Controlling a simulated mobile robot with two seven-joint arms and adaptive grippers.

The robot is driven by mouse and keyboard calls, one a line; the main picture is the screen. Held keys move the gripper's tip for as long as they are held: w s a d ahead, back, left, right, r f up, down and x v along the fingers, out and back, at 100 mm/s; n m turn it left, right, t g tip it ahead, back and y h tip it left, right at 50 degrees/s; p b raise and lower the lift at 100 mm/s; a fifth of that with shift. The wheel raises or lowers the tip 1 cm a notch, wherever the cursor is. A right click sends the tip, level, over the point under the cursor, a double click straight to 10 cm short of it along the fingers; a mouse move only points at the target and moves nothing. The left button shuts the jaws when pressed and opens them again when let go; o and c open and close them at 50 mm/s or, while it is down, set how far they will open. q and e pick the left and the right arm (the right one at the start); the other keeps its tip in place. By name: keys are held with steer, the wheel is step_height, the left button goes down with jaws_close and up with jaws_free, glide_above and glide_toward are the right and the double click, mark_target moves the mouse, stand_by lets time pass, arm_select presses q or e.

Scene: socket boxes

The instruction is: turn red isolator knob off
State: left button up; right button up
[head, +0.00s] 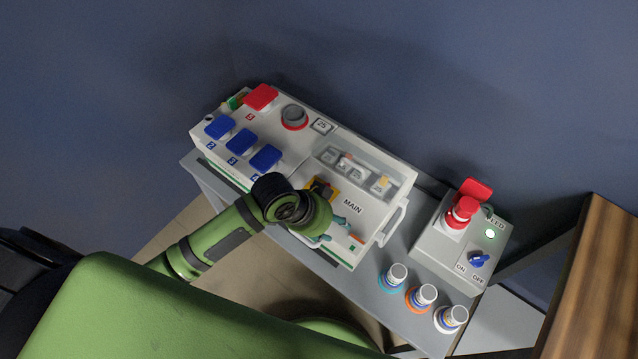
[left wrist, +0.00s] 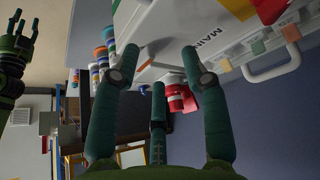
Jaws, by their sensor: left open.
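The white socket box, marked MAIN, stands on a grey table in the head view. Its yellow isolator plate (head: 331,193) shows beside my left wrist, which covers much of it. In the left wrist view, a red part, seemingly the isolator knob (left wrist: 269,9), sits by the yellow plate (left wrist: 238,8) at the top edge, cut off by the frame. My left gripper (head: 341,231) is over the box's front side; its teal fingers (left wrist: 158,62) are spread and empty, apart from the knob. My right gripper (left wrist: 17,42) shows at the left wrist view's left edge, fingers apart.
Blue socket covers (head: 241,141) and a red cover (head: 260,97) are at the box's left. A wall rises behind.

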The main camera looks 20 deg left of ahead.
arm_select(q)
steer(key=w, duration=0.1)
steer(key=w+a+m, duration=0.1)
steer(key=w+m, duration=0.1)
steer(key=w, duration=0.1)
steer(key=shift+a+r+g, duration=0.2)
steer(key=shift+r+g, duration=0.2)
steer(key=w+a+r+m, duration=0.1)
steer(key=w+a+r, duration=0.1)
steer(key=w+a, duration=0.4)
steer(key=shift+g+y, duration=0.3)
steer(key=shift+g, duration=0.1)
steer(key=x, duration=0.6)
steer(key=shift+s+a+f, duration=0.2)
steer(key=shift+a+f, duration=0.1)
steer(key=shift+a, duration=0.05)
jaws_close()
